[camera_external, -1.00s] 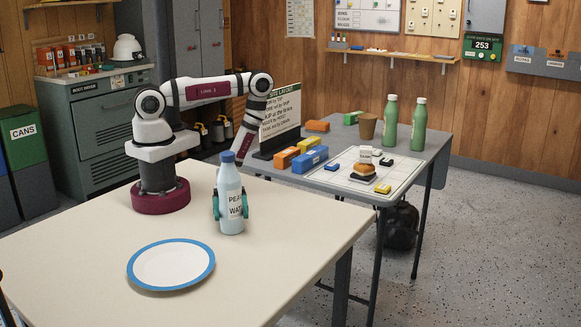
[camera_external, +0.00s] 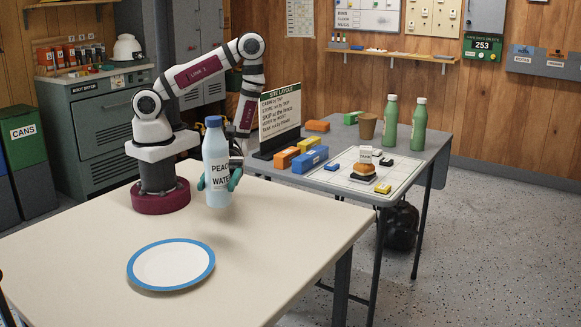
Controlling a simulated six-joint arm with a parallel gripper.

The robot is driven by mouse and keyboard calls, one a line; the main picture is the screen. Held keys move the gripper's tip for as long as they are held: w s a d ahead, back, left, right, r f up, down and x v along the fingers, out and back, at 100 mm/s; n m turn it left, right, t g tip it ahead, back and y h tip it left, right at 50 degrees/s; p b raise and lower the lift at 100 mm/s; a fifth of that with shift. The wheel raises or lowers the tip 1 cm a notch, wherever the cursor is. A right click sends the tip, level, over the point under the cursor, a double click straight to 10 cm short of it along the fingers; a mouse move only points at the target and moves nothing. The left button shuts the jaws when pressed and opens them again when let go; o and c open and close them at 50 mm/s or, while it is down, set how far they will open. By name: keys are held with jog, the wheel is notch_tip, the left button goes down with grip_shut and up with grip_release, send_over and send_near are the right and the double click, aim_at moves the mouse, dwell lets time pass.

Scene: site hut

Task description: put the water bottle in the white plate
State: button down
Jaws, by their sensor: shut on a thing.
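The water bottle (camera_external: 216,150) is pale blue with a dark blue cap and a white label reading "PEACH WATER". My gripper (camera_external: 219,181) is shut around its lower half, with teal fingertips on both sides. The bottle is upright and held above the table, with a faint shadow below it. The white plate (camera_external: 171,265) has a blue rim and lies flat and empty on the near table, in front of the bottle and to its left.
The cream table (camera_external: 270,255) is otherwise clear around the plate. Behind it, a grey table holds coloured blocks (camera_external: 310,159), a sign (camera_external: 280,121), a brown cup (camera_external: 367,126), two green bottles (camera_external: 390,123) and a white board (camera_external: 345,180) with small items.

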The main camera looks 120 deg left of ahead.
jog(key=d+m+g+h, duration=0.2)
jog(key=d+m+g, duration=0.4)
jog(key=d+g, duration=0.45)
jog(key=t, duration=0.2)
send_over(182, 260)
jog(key=shift+g, duration=0.25)
notch_tip(182, 260, down, 8)
jog(key=shift+f, duration=0.1)
jog(key=shift+f, duration=0.2)
jog(key=shift+f, duration=0.35)
grip_release()
